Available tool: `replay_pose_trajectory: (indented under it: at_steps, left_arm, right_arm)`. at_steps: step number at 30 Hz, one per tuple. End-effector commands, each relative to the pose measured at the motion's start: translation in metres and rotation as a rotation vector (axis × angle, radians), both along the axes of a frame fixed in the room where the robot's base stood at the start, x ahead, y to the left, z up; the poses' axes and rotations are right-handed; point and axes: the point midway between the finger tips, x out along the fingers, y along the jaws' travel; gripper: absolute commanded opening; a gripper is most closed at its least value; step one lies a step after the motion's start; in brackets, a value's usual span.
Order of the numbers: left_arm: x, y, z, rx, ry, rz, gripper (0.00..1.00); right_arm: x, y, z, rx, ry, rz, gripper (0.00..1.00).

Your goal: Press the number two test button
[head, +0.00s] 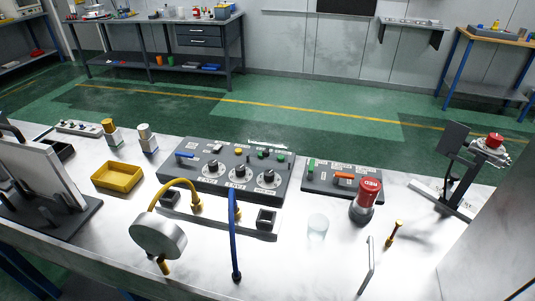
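A dark grey control panel (240,170) stands on the white bench, near the middle. A second dark panel (318,177) to the right has a green button (311,163) and an orange handle (344,176). Neither gripper shows.
In front of the main panel are a round gauge (158,236) with a yellow hose (172,184) and a blue hose (233,240). A clear cup (317,227), a red-topped cylinder (365,200) and a yellow tray (117,176) stand nearby. A monitor (40,180) is at left.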

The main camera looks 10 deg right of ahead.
Motion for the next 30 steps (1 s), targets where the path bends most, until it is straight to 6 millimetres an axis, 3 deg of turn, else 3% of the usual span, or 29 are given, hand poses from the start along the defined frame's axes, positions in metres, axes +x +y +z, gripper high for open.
replay_pose_trajectory:
  at_steps: [1, 10, 30]
  left_arm:
    - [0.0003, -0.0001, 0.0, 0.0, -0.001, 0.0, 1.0]
    - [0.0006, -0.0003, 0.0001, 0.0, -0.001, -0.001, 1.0]
    - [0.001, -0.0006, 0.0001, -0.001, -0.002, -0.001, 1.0]
  right_arm:
    - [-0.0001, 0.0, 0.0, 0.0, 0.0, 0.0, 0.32]
    - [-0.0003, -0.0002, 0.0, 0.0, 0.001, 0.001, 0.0]
    - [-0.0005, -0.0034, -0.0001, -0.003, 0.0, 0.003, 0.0]
